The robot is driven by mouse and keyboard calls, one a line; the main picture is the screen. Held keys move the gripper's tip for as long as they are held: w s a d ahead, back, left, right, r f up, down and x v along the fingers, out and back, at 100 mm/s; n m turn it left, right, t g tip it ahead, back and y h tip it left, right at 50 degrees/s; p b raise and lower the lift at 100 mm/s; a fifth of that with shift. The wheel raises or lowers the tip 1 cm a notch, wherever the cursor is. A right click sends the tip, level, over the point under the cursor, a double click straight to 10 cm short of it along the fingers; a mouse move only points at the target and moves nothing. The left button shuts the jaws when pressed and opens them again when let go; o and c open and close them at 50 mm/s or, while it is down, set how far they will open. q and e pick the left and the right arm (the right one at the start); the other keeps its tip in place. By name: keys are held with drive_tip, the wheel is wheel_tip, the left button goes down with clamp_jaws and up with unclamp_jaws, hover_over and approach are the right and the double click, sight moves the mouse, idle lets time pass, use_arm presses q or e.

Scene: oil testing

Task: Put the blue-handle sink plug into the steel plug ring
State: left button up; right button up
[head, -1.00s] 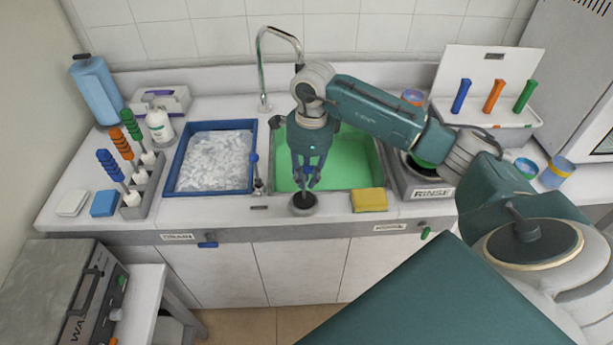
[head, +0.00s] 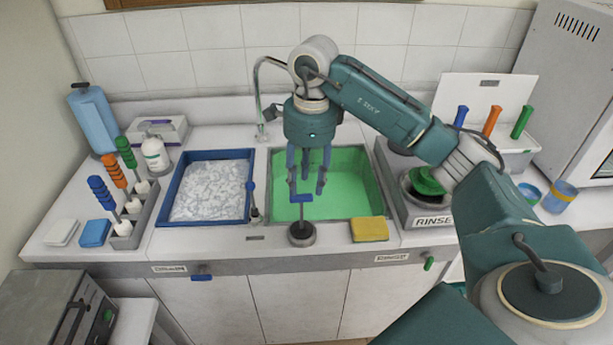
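The blue-handle sink plug (head: 302,199) stands upright at the front edge of the counter, before the green sink. Its blue bar handle is on top of a thin stem, above a dark round base. A grey round rim (head: 302,239) shows around the base; it looks like the steel plug ring, but I cannot tell how deep the plug sits in it. My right gripper (head: 306,186) points down just above and behind the blue handle, with its fingers spread and nothing between them. My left gripper is not in view.
The green sink (head: 350,210) is behind the plug. A yellow sponge (head: 369,229) lies to its right, and a blue tray (head: 163,210) of ice to its left. A small blue-topped stick (head: 251,188) stands between tray and sink.

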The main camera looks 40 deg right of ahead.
drive_tip(key=shift+s+r, duration=0.1)
drive_tip(key=shift+r, duration=1.55)
